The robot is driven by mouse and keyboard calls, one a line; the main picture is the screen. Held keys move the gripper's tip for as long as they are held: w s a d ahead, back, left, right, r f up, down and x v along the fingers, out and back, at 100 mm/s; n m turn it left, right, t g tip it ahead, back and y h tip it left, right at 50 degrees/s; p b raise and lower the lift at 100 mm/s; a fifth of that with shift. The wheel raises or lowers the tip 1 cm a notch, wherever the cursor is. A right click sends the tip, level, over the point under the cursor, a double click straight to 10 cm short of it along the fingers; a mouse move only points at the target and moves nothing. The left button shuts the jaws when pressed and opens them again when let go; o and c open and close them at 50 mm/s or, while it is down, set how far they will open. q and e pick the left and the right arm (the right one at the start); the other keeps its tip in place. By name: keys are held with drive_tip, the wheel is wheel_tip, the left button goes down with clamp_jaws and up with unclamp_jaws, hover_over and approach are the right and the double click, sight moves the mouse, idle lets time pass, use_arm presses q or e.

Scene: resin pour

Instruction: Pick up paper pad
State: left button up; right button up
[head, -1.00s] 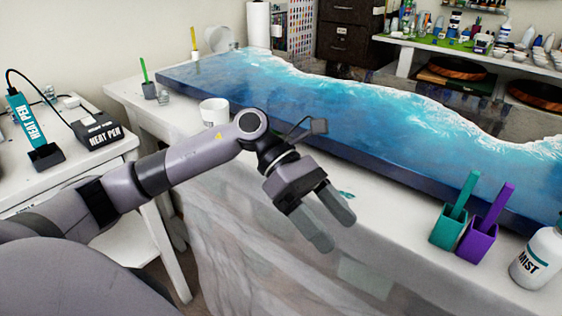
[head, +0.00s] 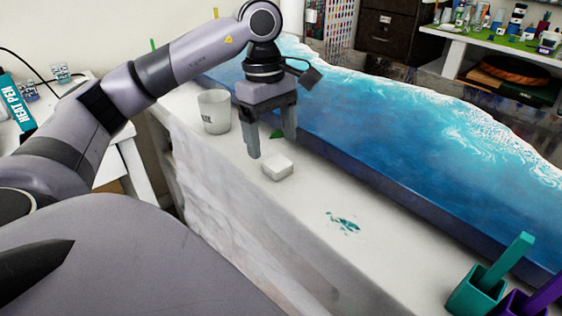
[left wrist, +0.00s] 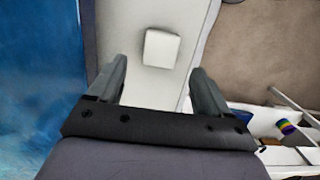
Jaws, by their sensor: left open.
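The paper pad (head: 277,167) is a small white block lying flat on the white table's front strip, in front of the blue resin slab. It also shows in the left wrist view (left wrist: 161,48), ahead of the fingertips and between their lines. My left gripper (head: 271,147) points down, open and empty, with its fingers apart. In the head view its fingertips are just behind and above the pad, and I see no contact. The left wrist view shows both fingers (left wrist: 158,70) spread, with the pad beyond them. My right gripper is not in view.
A white cup (head: 214,112) stands left of the gripper. The blue resin slab (head: 400,140) runs along behind. A teal smear (head: 343,222) marks the table to the right. Teal (head: 475,292) and purple (head: 518,303) holders stand at the lower right. The table between smear and pad is clear.

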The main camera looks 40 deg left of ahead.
sight(277, 162)
use_arm(q)
drive_tip(key=f, duration=0.2)
drive_tip(key=d+f, duration=0.1)
drive_tip(key=shift+s+d+f, duration=0.1)
drive_tip(key=shift+f, duration=0.7)
drive_tip(key=c, duration=1.1)
